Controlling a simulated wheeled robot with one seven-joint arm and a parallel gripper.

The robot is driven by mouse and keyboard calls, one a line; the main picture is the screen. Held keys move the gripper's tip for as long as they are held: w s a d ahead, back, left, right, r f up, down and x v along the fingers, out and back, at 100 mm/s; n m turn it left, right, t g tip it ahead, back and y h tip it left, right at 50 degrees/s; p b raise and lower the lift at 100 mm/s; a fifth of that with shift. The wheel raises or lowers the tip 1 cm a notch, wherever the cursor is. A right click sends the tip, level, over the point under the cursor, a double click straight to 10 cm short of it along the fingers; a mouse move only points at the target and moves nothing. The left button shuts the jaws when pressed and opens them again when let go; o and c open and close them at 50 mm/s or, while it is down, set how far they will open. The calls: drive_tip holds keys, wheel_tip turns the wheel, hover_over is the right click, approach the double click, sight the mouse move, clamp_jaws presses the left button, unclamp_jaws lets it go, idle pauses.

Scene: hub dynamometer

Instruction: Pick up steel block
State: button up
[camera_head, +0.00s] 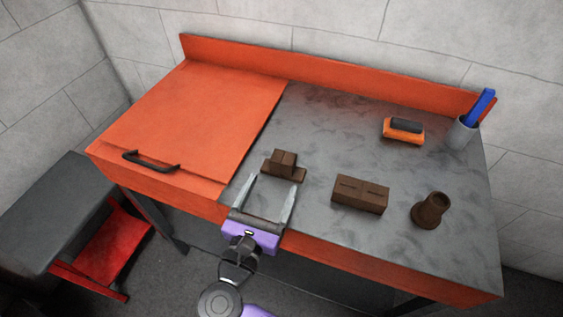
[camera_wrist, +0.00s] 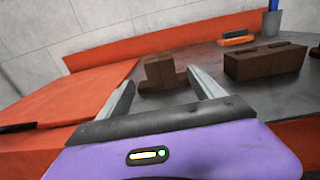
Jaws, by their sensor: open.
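No bare-metal block shows; two dark brown blocks sit on the grey worktop (camera_head: 325,130), and I cannot tell which is the steel block. The stepped brown block (camera_head: 283,166) lies near the middle, beside the orange panel. It also shows in the wrist view (camera_wrist: 159,73). The rectangular brown block (camera_head: 360,194) with a line along its top lies to its right, and it shows in the wrist view too (camera_wrist: 265,63). My gripper (camera_head: 271,184) is open and empty, its fingers pointing at the stepped block from the front edge. That block appears between the fingertips in the wrist view, apparently just beyond them.
A brown flared cylinder (camera_head: 431,210) stands at the right. An orange brush-like item (camera_head: 403,130) and a grey cup (camera_head: 462,132) with a blue tool are at the back right. An orange panel with a black handle (camera_head: 150,162) covers the left. An orange backboard (camera_head: 330,72) runs behind.

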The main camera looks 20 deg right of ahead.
sight(287, 152)
drive_tip(key=p+x, duration=0.2)
drive_tip(key=x, duration=0.9)
drive_tip(key=shift+w+d, duration=0.25)
drive_tip(key=shift+d, duration=0.05)
drive_tip(key=shift+c, duration=0.5)
drive_tip(key=shift+r, duration=0.15)
clamp_jaws()
